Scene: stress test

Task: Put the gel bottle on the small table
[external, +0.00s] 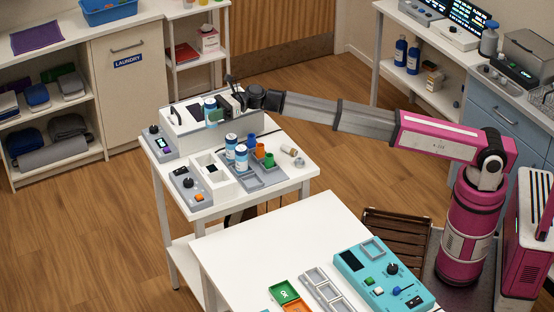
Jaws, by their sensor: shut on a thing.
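My gripper (228,103) is at the end of the outstretched arm, above the back part of a small white table (292,172). The fingers and part of the bottle are hard to make out. Whether the bottle touches anything below is unclear. Two similar white and blue bottles (241,157) stand on the same table. Which bottle is the gel bottle cannot be read from the labels.
A grey tray (268,178), orange and green cups (269,160) and a control box (190,187) crowd the rest. A second white table (255,250) stands in front, with a teal panel (384,283). Its left part is clear.

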